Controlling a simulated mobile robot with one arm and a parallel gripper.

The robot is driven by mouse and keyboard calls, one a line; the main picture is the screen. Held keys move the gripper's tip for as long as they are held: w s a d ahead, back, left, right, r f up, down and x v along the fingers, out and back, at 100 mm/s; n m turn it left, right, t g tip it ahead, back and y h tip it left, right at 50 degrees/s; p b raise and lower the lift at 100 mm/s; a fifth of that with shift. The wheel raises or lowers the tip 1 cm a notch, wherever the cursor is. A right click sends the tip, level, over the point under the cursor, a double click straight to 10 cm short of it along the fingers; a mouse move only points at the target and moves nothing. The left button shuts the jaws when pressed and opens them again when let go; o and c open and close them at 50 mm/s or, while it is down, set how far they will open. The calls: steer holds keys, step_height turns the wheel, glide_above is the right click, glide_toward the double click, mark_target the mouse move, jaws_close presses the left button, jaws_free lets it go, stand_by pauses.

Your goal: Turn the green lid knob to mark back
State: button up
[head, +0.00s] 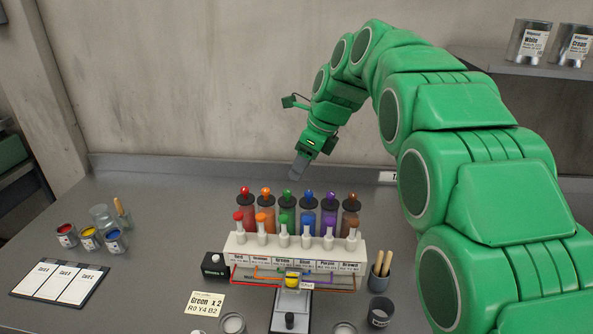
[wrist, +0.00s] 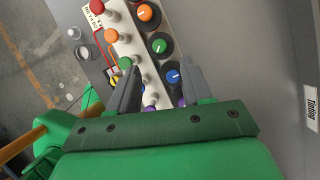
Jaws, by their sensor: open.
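The green lid knob (head: 287,191) sits on the black lid of the third canister from the left in the back row of the dispenser. In the wrist view the green knob (wrist: 159,45) shows from above with a short white pointer line; I cannot read which mark it points to. My gripper (head: 299,172) hangs above and behind the canister row, apart from it. In the wrist view my gripper (wrist: 161,64) is open and empty. The blue lid knob (wrist: 173,76) shows between its fingers, with the green knob just beyond the fingertips.
Red (head: 244,190), orange (head: 265,190), purple (head: 330,196) and brown (head: 351,196) knobs share the row. White pumps stand in front on the white dispenser (head: 240,239). A wall (head: 200,90) rises behind. Paint jars (head: 89,238) and a card board (head: 62,284) lie left.

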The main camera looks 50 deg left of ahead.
steer(key=w+d+n, duration=0.1)
steer(key=w+d, duration=0.3)
steer(key=d, duration=0.8)
steer(key=w+d+n+t+h, duration=0.1)
steer(key=w+d, duration=0.3)
steer(key=d, duration=0.9)
steer(key=shift+d+r+n, duration=0.15)
steer(key=shift+r+n, duration=0.15)
steer(key=shift+n, duration=0.3)
steer(key=n+t+h, duration=0.4)
steer(key=n+t, duration=0.1)
steer(key=n, duration=0.1)
glide_toward(287, 190)
steer(key=f, duration=0.1)
steer(key=shift+x, duration=3.9)
jaws_close()
